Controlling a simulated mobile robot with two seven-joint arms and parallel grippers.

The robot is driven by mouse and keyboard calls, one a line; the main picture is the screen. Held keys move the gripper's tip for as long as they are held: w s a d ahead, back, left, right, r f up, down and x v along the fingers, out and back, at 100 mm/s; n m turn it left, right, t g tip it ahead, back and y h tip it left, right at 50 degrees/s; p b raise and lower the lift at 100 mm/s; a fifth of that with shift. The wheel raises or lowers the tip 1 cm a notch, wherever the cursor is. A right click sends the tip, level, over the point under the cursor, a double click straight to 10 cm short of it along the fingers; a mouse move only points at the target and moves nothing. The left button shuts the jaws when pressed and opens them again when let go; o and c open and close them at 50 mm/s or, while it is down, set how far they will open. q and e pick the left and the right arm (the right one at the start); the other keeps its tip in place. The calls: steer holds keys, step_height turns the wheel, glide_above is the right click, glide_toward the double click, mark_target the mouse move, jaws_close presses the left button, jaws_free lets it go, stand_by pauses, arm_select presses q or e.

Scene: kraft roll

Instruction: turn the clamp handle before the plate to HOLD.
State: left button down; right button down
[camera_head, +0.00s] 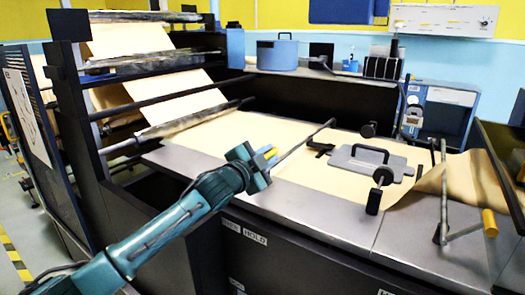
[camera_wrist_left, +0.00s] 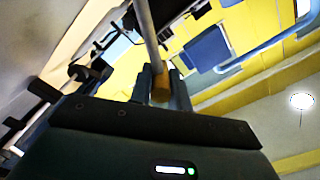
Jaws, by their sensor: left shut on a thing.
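The clamp handle before the plate has a yellow grip (camera_head: 270,153), which shows beside my left gripper (camera_head: 264,160) in the head view. In the left wrist view the orange-yellow grip (camera_wrist_left: 160,84) at the end of a grey rod (camera_wrist_left: 147,35) sits between the fingers of my left gripper (camera_wrist_left: 162,88), which is shut on it. The handle's pivot is hidden behind the gripper. A HOLD label (camera_head: 255,239) and a partly hidden second label (camera_head: 230,228) are on the front edge below. The grey plate (camera_head: 350,163) with a black handle lies on the brown paper to the right. My right gripper is out of view.
A thin bar (camera_head: 310,137) crosses the paper beyond my gripper. A second yellow-ended handle (camera_head: 489,222) stands at the right, by the curled paper (camera_head: 455,178). Black knobs (camera_head: 383,176) stand near the plate. Paper-roll rods (camera_head: 150,60) are at the left.

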arm_select(q)
steer(key=shift+s+f+m, duration=0.1)
steer(key=shift+f+m, duration=0.2)
steer(key=shift+m, duration=0.2)
steer(key=shift+f, duration=0.1)
steer(key=c, duration=1.5)
jaws_free()
steer(key=shift+o, duration=0.9)
steer(key=shift+d, duration=0.15)
steer(key=shift+s, duration=0.1)
steer(key=b+v, duration=0.1)
steer(key=v, duration=1.2)
